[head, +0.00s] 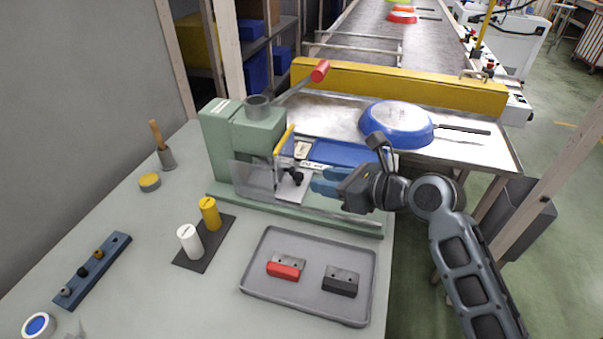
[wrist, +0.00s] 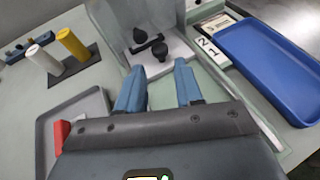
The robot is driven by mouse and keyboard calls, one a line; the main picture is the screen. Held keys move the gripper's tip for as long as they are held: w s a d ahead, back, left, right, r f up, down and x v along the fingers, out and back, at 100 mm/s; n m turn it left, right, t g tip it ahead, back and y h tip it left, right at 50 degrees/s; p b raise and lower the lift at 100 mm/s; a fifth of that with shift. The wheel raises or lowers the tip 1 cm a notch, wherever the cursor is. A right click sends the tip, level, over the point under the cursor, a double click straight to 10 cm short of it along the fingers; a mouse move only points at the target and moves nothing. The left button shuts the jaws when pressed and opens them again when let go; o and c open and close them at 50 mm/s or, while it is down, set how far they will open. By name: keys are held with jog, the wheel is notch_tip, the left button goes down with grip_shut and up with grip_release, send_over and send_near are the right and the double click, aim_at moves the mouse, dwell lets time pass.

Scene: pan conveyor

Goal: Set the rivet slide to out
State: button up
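The pale green riveting machine (head: 243,140) stands at the back of the table. A light metal slide plate (head: 291,192) with black knobs (head: 296,177) sits at its front right; I take this as the rivet slide.
A clear guard (head: 252,178) stands left of the knobs. A blue tray (head: 345,152) and a blue pan (head: 397,124) are behind my gripper. A grey tray (head: 306,300) with red and black blocks lies in front. White and yellow cylinders (head: 189,241) stand at left.

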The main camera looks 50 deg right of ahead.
aim_at(302, 177)
jog(key=x, duration=0.6)
jog(key=shift+a, duration=0.1)
grip_shut()
dwell(0.4)
